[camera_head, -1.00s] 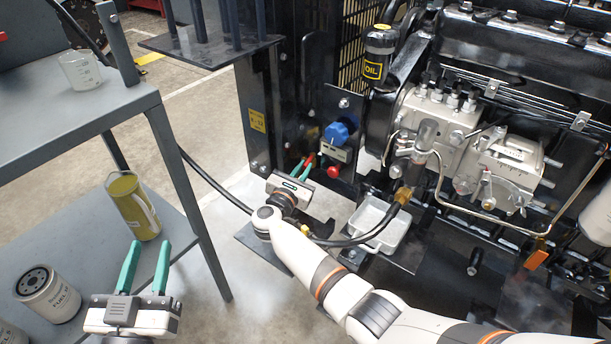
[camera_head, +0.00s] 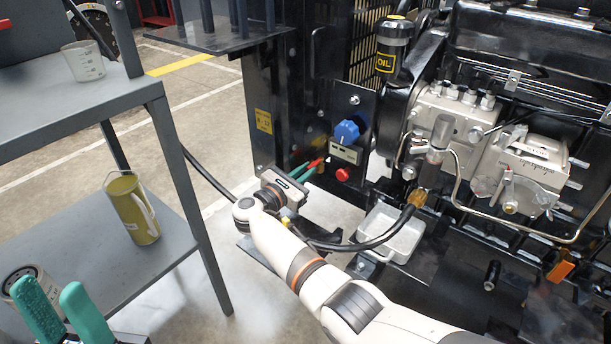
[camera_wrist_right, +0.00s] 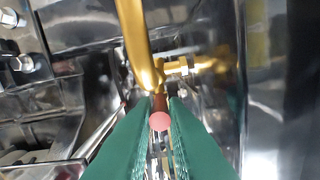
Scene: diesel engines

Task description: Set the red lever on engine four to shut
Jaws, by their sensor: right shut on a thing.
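The red lever (camera_head: 320,162) shows as a small red piece at the right gripper's fingertips, left of the control panel on the engine's frame. In the right wrist view its round pinkish-red end (camera_wrist_right: 160,121) sits between the green fingers, in front of brass-coloured pipework (camera_wrist_right: 150,70). My right gripper (camera_head: 310,169) is shut on it; it also shows in the right wrist view (camera_wrist_right: 160,105). The fingers partly hide the lever, and its exact angle is unclear. My left gripper (camera_head: 54,287) is empty, its green fingers apart, at the lower left beside the shelf.
The panel carries a blue knob (camera_head: 346,132) and a red button (camera_head: 343,174). A black hose (camera_head: 360,243) passes over a pale tray (camera_head: 405,240). The grey shelf (camera_head: 70,118) holds a beaker (camera_head: 84,61); a yellow-green canister (camera_head: 132,208) and a filter (camera_head: 28,285) stand lower.

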